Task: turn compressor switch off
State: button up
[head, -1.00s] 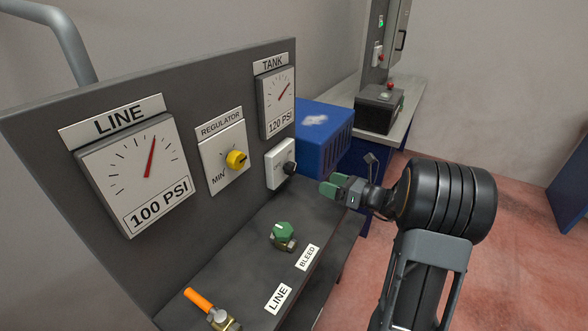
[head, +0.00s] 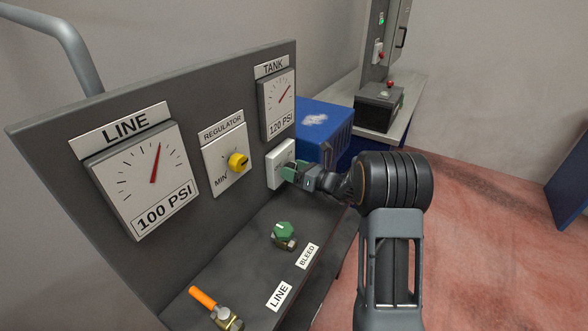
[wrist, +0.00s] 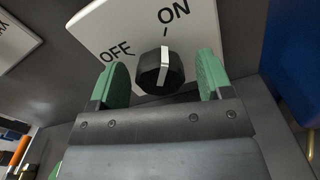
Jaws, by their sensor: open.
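The compressor switch is a black rotary knob (wrist: 155,72) with a light pointer bar, on a white plate (wrist: 110,25) marked OFF and ON. In the wrist view its pointer is aimed up toward ON. My gripper (wrist: 162,82) is open, with one green finger on each side of the knob and a gap on both sides. In the head view my gripper (head: 290,171) is at the switch plate (head: 278,158) below the TANK gauge, and it hides the knob there.
A yellow regulator knob (head: 238,161) is left of the switch. A green bleed valve (head: 284,232) and an orange-handled line valve (head: 205,300) stand on the ledge below. A blue box (head: 322,130) is close behind my gripper.

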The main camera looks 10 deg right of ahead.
jog(key=shift+c, duration=0.5)
jog(key=c, duration=0.8)
